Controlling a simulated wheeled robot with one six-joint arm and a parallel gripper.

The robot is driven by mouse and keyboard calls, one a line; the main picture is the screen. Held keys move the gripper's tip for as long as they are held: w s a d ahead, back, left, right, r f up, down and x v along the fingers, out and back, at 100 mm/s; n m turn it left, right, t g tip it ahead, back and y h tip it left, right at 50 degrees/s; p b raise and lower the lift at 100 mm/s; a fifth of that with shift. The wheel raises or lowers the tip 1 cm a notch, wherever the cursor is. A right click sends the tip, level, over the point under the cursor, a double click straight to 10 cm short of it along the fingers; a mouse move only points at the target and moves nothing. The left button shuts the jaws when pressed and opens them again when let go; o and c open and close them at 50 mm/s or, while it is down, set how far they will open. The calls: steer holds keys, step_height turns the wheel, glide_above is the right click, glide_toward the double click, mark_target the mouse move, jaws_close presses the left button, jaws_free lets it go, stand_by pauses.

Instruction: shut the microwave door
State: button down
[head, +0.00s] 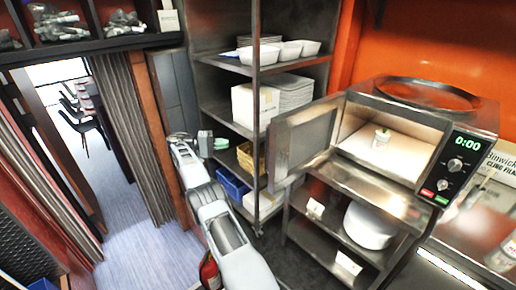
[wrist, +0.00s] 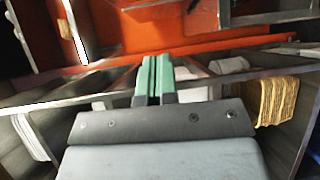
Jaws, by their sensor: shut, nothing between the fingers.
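The steel microwave (head: 480,118) stands on a steel rack at the right of the head view, its display reading 0:00. Its door (head: 298,137) is wide open, swung out to the left, so the lit cavity shows. I cannot make out the door in the wrist view.
A steel shelf unit (head: 232,66) with bowls, white boxes and baskets stands behind my gripper and the door. Below the microwave, the rack (head: 330,222) holds a white round container (head: 369,225). A doorway with curtains and open floor (head: 140,215) lies at left.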

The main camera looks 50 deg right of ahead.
steer(key=s+d+f+m+g+p, duration=0.1)
steer(key=s+d+p, duration=0.4)
steer(key=s+d, duration=0.3)
steer(key=shift+s+d, duration=0.2)
steer(key=shift+s, duration=1.35)
steer(key=shift+f, duration=0.15)
steer(key=shift+s+a, duration=0.1)
